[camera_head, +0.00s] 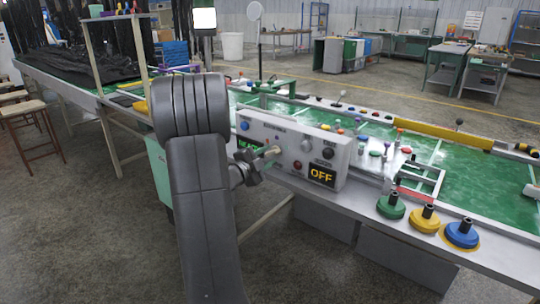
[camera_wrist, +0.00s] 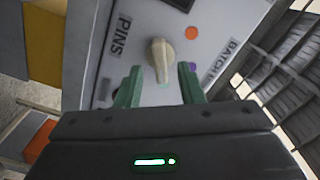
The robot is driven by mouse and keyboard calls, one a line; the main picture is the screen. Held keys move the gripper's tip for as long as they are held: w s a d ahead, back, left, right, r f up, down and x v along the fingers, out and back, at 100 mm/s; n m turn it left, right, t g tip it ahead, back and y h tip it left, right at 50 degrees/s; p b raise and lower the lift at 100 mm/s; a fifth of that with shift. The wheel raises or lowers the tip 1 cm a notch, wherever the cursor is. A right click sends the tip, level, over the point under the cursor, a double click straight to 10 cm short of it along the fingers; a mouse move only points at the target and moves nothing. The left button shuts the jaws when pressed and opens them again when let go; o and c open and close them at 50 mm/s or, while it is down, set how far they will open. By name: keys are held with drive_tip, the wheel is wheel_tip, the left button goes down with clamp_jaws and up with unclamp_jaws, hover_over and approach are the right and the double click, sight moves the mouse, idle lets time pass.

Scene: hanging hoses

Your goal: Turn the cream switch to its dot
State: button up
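The cream switch (camera_wrist: 160,60) is a knob with a raised grip on a pale panel in the wrist view. Its narrow end points down the picture, between my green fingertips. My gripper (camera_wrist: 160,88) is open, with one finger on each side of the switch and a gap visible on both sides. An orange dot (camera_wrist: 191,33) lies up and right of the switch, and a purple dot (camera_wrist: 192,66) lies right of it, by the right fingertip. No cream-coloured dot is visible. In the head view my gripper (camera_head: 256,167) is at the front of the control box (camera_head: 325,150), partly hiding it.
The box also carries a pale knob (camera_head: 306,145), a red button (camera_head: 297,165), a blue button (camera_head: 244,126) and an OFF display (camera_head: 322,175). Green, yellow and blue round bases (camera_head: 425,222) stand on the bench to the right. Floor in front is clear.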

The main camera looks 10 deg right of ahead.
drive_tip(key=p+v, duration=0.1)
drive_tip(key=v, duration=1)
drive_tip(key=shift+s+a, duration=0.25)
drive_tip(key=shift+s, duration=0.05)
drive_tip(key=shift+w+d, duration=0.1)
drive_tip(key=b+x, duration=0.1)
drive_tip(key=x, duration=1.2)
drive_tip(key=shift+w+d, duration=0.3)
drive_tip(key=shift+a, duration=0.1)
